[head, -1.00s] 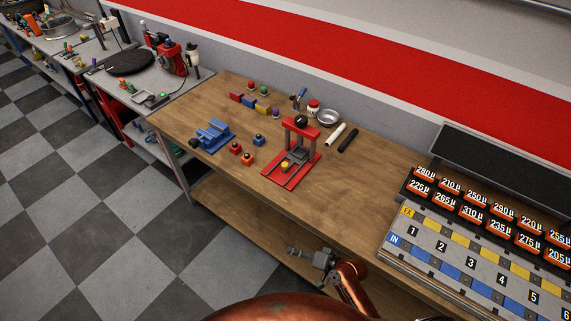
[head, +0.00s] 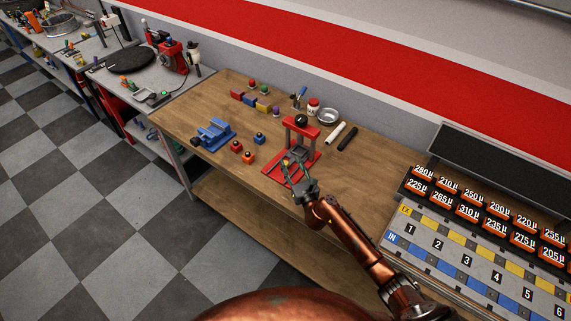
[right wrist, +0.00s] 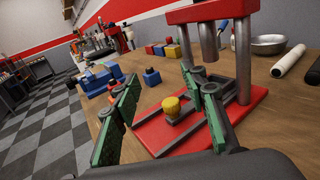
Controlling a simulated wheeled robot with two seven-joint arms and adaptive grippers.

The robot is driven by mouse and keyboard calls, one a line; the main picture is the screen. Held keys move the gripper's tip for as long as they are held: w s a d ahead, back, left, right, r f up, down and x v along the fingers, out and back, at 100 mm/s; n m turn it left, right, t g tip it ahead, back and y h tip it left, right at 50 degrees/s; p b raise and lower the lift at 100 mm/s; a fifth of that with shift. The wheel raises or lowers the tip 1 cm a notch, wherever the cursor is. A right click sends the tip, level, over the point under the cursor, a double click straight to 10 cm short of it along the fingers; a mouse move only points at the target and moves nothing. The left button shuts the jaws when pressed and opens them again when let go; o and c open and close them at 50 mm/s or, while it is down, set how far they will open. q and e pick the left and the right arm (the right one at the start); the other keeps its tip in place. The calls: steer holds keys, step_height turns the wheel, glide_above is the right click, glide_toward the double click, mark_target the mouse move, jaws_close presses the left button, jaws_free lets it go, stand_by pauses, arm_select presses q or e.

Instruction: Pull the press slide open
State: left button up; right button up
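The red press (head: 309,132) stands on the wooden bench, with a red base, grey posts and a black knob on top. In the right wrist view the press (right wrist: 262,98) fills the right half. Its slide carries a yellow knob (right wrist: 172,106) on a dark bar, low over the red base. My right gripper (head: 294,170) is at the front of the press. In the right wrist view its green-padded fingers (right wrist: 168,122) are spread apart, with the yellow knob between and beyond them, not visibly touched. My left gripper is not in view.
A blue vise (head: 213,135) and small red, orange and blue blocks (head: 248,157) lie left of the press. A white roll (head: 335,133), black roll (head: 348,139) and metal bowl (head: 328,116) are right and behind. A numbered rack (head: 470,250) stands at right.

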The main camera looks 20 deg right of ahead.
step_height(320, 180, down, 8)
steer(key=b, duration=0.3)
steer(key=shift+f+b, duration=0.2)
steer(key=shift+b, duration=0.1)
steer(key=w, duration=0.4)
steer(key=w+b, duration=0.1)
steer(key=w, duration=0.1)
steer(key=shift+a+r, duration=0.15)
steer(key=shift+a, duration=0.1)
steer(key=shift+w+r, duration=0.15)
steer(key=shift+w, duration=0.55)
jaws_close()
